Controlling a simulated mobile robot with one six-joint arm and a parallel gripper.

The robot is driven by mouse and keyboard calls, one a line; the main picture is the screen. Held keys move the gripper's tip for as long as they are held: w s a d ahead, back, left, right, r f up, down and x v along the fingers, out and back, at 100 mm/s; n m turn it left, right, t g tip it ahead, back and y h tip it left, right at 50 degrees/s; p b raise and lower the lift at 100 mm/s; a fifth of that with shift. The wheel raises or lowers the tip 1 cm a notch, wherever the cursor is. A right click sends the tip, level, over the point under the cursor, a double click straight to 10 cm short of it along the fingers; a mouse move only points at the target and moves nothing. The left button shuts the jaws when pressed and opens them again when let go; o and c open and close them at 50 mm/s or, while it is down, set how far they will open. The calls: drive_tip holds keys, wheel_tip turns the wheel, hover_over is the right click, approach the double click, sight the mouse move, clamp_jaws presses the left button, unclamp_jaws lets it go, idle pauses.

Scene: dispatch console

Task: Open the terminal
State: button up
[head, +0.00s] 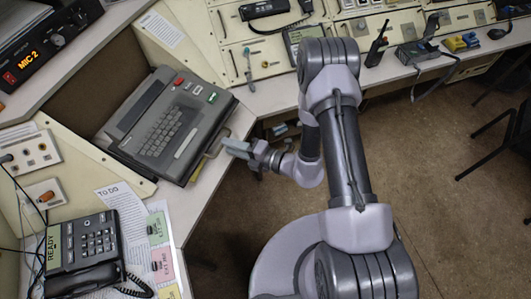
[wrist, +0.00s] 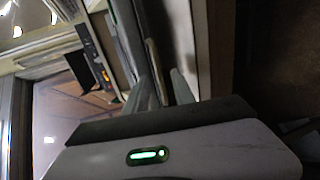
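The terminal (head: 165,125) is a dark grey unit with a keyboard, lying tilted on the desk at left in the head view. Its keyboard faces up, with red, white and green keys near its upper right corner. A pale metal piece (head: 214,147) shows at its front right edge. My gripper (head: 232,146) is just right of that edge, low beside the desk's front. In the wrist view my gripper (wrist: 162,90) shows two pale fingers with a gap between them, so it looks open. Whether a finger touches the terminal cannot be told.
A black phone (head: 85,250) and a TO DO sheet (head: 118,205) lie at lower left. A MIC 2 unit (head: 38,40) stands at upper left. A radio (head: 377,45) and small devices line the back desk. A dark chair (head: 508,130) stands right; the floor between is clear.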

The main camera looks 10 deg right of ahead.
drive_tip(key=p+v, duration=0.3)
drive_tip(key=v, duration=1.1)
drive_tip(key=s+a+r+n+g+h, duration=0.1)
drive_tip(key=s+r+n+g, duration=0.15)
drive_tip(key=r+n, duration=0.4)
drive_tip(key=s+a+r+n+g, duration=0.1)
drive_tip(key=r+n+g, duration=0.2)
drive_tip(key=r+n, duration=0.35)
drive_tip(key=s+a+r+n+g+h, duration=0.1)
drive_tip(key=a+r+n+g, duration=0.15)
drive_tip(key=r+n, duration=0.4)
drive_tip(key=s+d+r+n+t+h, duration=0.2)
drive_tip(key=d+r+n+h, duration=0.2)
drive_tip(key=n, duration=0.5)
drive_tip(key=s+d+r+n+t+h+b, duration=0.1)
drive_tip(key=s+d+r+n+t+h, duration=0.2)
drive_tip(key=r+n, duration=0.5)
drive_tip(key=shift+s+d+r+n+t+h, duration=0.2)
drive_tip(key=shift+s+d+n+t+h, duration=0.25)
drive_tip(key=shift+n+h, duration=0.55)
drive_tip(key=shift+w+d+m, duration=0.1)
drive_tip(key=shift+m, duration=0.15)
drive_tip(key=shift+c, duration=0.2)
